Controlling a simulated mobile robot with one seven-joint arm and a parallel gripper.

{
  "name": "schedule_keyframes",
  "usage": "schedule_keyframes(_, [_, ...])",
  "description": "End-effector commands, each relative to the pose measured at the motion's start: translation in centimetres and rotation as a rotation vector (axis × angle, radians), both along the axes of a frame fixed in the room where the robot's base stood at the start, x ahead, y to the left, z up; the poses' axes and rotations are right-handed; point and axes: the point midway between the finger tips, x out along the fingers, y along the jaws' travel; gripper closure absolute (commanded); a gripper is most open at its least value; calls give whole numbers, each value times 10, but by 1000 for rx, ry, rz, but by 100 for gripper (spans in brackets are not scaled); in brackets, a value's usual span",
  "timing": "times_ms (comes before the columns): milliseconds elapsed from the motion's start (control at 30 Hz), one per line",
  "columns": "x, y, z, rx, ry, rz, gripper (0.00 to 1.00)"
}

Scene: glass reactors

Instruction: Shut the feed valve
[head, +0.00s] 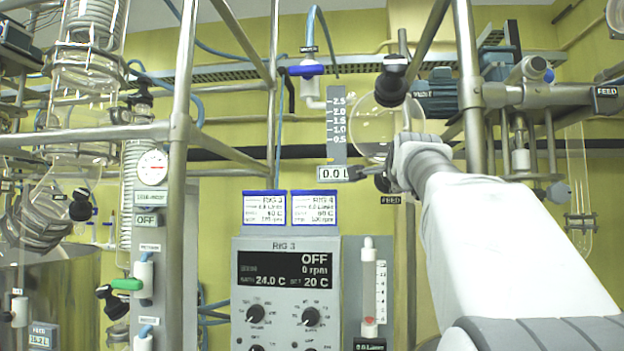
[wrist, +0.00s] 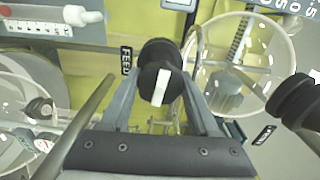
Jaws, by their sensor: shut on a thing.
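The feed valve's black knob (wrist: 154,62), with a white stripe across its face, sits between the fingers of my gripper (wrist: 168,72) in the wrist view. The stripe runs nearly straight up and down, slightly tilted. The gripper is shut on the knob. A FEED label (wrist: 125,61) stands just left of it. In the head view, my gripper (head: 380,180) reaches to the left of my wrist, just above the FEED label (head: 390,199). The knob cannot be told apart from the dark fingers there.
Another black knob (head: 391,80) is above my gripper, before a round glass vessel (head: 362,122); a black knob (wrist: 300,100) is close on the right in the wrist view. A 0.0 L display (head: 333,173) is just left. Metal posts (head: 466,85) flank my arm.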

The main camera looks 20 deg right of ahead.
Motion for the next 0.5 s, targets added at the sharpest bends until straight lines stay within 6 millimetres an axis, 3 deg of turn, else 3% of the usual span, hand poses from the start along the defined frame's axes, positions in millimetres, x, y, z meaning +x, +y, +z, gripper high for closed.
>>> schedule_keyframes(500, [0,0,0,416,-256,1,94])
